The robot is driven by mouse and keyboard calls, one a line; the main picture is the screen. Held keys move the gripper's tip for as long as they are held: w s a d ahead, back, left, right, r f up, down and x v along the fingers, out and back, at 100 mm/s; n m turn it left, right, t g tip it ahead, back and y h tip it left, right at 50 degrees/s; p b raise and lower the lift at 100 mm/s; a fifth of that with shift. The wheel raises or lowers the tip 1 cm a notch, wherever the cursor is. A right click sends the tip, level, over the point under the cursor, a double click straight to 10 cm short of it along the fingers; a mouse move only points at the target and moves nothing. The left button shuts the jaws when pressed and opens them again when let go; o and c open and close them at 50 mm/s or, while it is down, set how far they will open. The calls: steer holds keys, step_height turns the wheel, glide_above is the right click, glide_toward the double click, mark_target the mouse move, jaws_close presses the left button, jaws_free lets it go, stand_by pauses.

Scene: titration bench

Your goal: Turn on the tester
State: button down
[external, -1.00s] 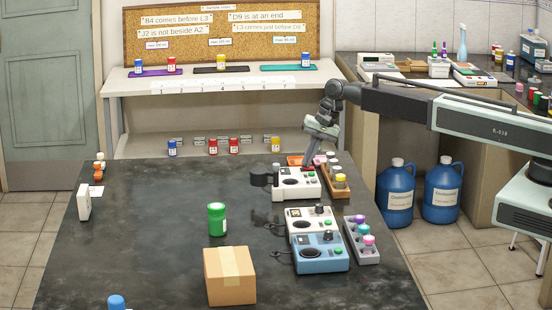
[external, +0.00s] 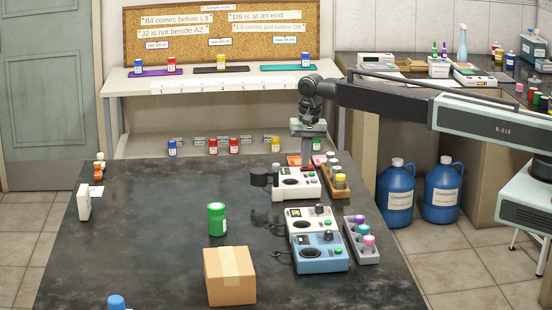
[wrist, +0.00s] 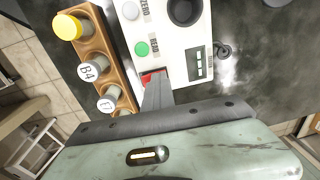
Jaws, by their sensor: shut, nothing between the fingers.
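A white tester (external: 289,190) with a dark round well and a black side piece stands on the dark bench, and its top shows close up in the wrist view (wrist: 202,72). It has a white knob or button, a green button (wrist: 142,48), a small panel with dark marks (wrist: 197,63) and a red switch (wrist: 147,77). My gripper (external: 305,165) points down over the tester's back edge. In the wrist view its fingers (wrist: 156,84) are shut and empty, with the tips at the red switch. They partly cover it, so contact and the switch's position cannot be told.
A wooden rack (external: 338,193) with capped vials stands close on the right of the tester. Another white device (external: 298,228) and a blue device (external: 310,266) stand in front. A green-capped bottle (external: 217,219) and a cardboard box (external: 230,276) are to the left.

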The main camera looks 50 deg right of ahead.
mark_target(311, 167)
steer(key=shift+s+a+f, duration=0.2)
steer(key=shift+s, duration=0.1)
steer(key=shift+s+d+f, duration=0.15)
steer(key=shift+s+d, duration=0.35)
steer(key=shift+s, duration=0.05)
steer(key=shift+d, duration=0.15)
steer(key=shift+w+r+p, duration=0.2)
steer(key=shift+r+p, duration=0.3)
steer(key=shift+p, duration=0.2)
step_height(311, 167, up, 14)
steer(key=p, duration=1.3)
steer(key=shift+f+p, duration=0.15)
steer(key=shift+p, duration=0.15)
steer(key=shift+d, duration=0.1)
